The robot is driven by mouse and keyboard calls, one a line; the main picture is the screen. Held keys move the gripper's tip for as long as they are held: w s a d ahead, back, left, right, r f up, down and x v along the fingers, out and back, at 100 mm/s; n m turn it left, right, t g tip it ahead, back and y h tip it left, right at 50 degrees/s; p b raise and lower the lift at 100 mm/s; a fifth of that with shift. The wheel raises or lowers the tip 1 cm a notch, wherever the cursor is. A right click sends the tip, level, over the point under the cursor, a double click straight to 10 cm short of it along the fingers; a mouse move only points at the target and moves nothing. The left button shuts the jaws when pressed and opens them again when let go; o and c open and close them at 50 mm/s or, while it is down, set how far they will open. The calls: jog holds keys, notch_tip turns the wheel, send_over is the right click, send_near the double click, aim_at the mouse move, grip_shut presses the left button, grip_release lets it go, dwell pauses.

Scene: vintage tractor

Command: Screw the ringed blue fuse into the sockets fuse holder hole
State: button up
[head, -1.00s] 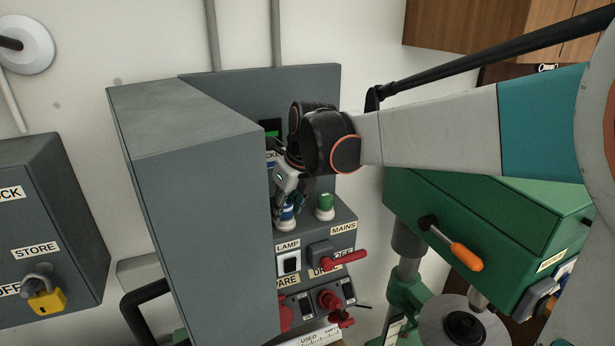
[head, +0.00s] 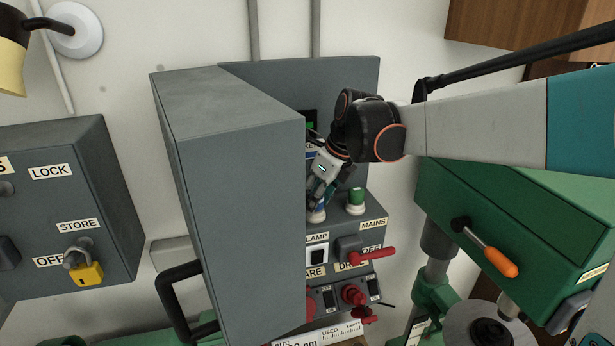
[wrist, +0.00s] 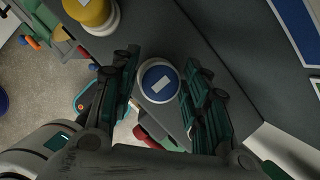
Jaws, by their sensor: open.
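The blue fuse, with a blue top, a pale rectangle on it and a white rim, shows in the wrist view (wrist: 158,82). In the head view its blue and white body (head: 317,214) stands on the grey ledge, partly covered by my gripper (head: 319,190). My gripper is open, its fingers pointing down on both sides of the fuse; I cannot tell whether they touch it. A label ending in "KET" (head: 311,147) is partly visible behind my gripper. The fuse holder hole is hidden, and I cannot tell whether the fuse sits in it.
A green fuse (head: 356,198) stands to the right, above the MAINS label. A yellow fuse (wrist: 92,12) shows in the wrist view. The open grey cabinet door (head: 245,170) blocks the left side. Red switch handles (head: 377,254) stick out below. A green machine (head: 510,215) stands at right.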

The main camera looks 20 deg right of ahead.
dwell(0.3)
jog(key=shift+n+g+y, duration=0.3)
jog(key=shift+n, duration=0.7)
jog(key=shift+n+g, duration=0.3)
jog(key=shift+n, duration=0.5)
jog(key=shift+n+g+y, duration=0.3)
jog(key=shift+n, duration=0.6)
